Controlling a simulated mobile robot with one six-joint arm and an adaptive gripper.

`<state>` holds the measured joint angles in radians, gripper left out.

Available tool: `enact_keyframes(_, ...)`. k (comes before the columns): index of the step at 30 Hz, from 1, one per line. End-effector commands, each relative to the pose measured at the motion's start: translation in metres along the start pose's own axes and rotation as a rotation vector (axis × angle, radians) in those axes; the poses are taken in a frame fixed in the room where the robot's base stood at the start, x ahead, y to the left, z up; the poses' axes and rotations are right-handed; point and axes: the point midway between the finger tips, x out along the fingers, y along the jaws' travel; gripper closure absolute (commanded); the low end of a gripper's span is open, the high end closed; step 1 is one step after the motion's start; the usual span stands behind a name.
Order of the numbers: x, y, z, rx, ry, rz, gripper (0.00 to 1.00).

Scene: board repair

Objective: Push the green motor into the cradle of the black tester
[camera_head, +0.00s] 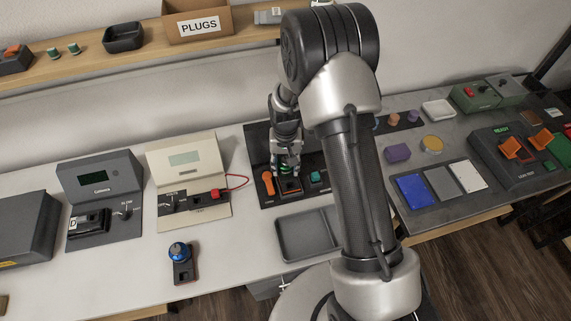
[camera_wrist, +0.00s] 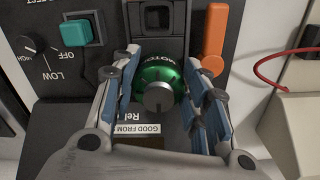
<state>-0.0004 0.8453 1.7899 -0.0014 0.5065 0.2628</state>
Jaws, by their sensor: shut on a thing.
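The green motor (camera_wrist: 160,90), a round green body with a grey shaft end, sits between the fingers of my gripper (camera_wrist: 163,72) in the wrist view. My gripper is shut on it. In the head view my gripper (camera_head: 287,166) is over the black tester (camera_head: 257,146), and only a little green shows there. The cradle (camera_wrist: 159,17) is a dark framed recess just beyond the motor in the wrist view. The motor's edge appears close to its near end; I cannot tell if they touch. The tester has an orange lever (camera_wrist: 215,38) and a teal button (camera_wrist: 80,32).
A beige tester (camera_head: 188,160) with a red wire stands to the left, and a grey one (camera_head: 101,180) beyond it. A grey tray (camera_head: 306,236) lies in front of the black tester. A blue-topped motor (camera_head: 179,252) stands on the table at front left.

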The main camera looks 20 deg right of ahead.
Motion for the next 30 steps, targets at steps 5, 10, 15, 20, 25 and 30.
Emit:
enact_keyframes(5, -0.0002, -0.0001, -0.0005, 0.000, 0.001, 0.000, 0.83)
enact_keyframes(10, 0.0016, -0.0001, -0.0005, 0.000, 0.001, 0.000, 0.83)
enact_keyframes(15, 0.0037, -0.0001, -0.0005, 0.000, 0.001, 0.000, 0.83)
enact_keyframes(20, 0.0056, -0.0001, -0.0005, 0.000, 0.001, 0.000, 0.83)
enact_keyframes(25, 0.0076, -0.0002, -0.0006, 0.000, 0.001, 0.000, 0.83)
enact_keyframes(30, 0.0083, -0.0002, -0.0006, 0.000, 0.001, 0.000, 0.83)
